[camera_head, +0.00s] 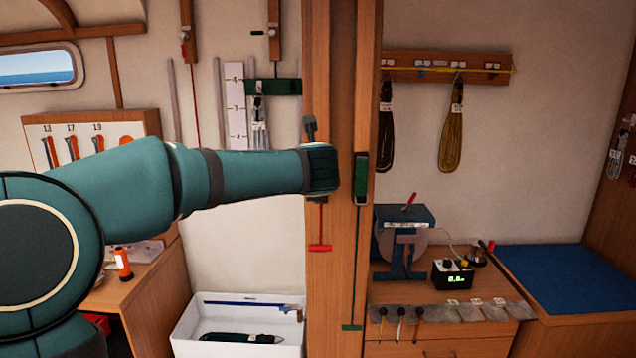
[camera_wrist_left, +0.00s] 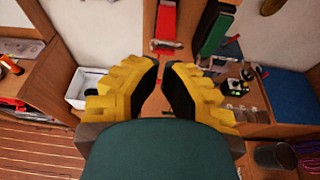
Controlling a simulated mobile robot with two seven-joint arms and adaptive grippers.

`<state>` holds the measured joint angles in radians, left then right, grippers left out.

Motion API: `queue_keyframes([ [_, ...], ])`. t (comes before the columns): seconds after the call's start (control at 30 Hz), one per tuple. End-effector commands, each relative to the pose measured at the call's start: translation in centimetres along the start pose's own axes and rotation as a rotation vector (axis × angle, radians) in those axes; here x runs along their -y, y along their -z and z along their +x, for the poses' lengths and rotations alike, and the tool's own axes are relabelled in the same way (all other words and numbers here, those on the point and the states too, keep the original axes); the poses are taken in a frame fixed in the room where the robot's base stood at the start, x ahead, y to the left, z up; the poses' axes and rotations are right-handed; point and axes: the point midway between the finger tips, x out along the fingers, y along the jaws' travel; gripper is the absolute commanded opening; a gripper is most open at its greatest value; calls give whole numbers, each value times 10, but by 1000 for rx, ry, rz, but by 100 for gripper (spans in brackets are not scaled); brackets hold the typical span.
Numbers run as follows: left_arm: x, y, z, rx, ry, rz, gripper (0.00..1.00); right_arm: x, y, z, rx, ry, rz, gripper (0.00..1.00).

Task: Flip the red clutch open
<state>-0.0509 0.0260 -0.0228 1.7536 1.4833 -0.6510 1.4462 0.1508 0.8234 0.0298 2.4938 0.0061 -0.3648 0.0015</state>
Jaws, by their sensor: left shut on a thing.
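The red clutch (camera_wrist_left: 166,20) is on the wooden post (camera_head: 332,290), with a pale metal end towards me in the left wrist view. My left gripper (camera_wrist_left: 164,66) has its yellow fingers at that lower end, shut on the clutch. Its exact contact is hard to make out. In the head view my left arm and wrist hide the red clutch and the fingers. A red line with a red crossbar (camera_head: 320,248) hangs below the wrist. My right gripper is not in view.
A green clutch (camera_head: 361,178) sits close to the right on the same post, its line ending in a green bar (camera_head: 352,328). A white bin (camera_head: 290,347) stands left of the post. A bench with a blue machine (camera_head: 405,215) and a small meter (camera_head: 453,274) is on the right.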

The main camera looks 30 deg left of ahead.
Motion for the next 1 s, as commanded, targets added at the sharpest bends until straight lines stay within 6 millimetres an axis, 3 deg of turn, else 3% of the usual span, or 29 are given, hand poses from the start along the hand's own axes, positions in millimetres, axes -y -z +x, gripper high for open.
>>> queue_keyframes([
  [0.1, -1, -22, -16, 2, 0, -3, 0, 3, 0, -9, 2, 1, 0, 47],
  [0.33, -1, -42, -31, 0, -1, 0, 0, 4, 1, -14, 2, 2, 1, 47],
  [1.0, 0, -43, -33, -2, -1, 5, 0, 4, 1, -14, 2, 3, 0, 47],
])
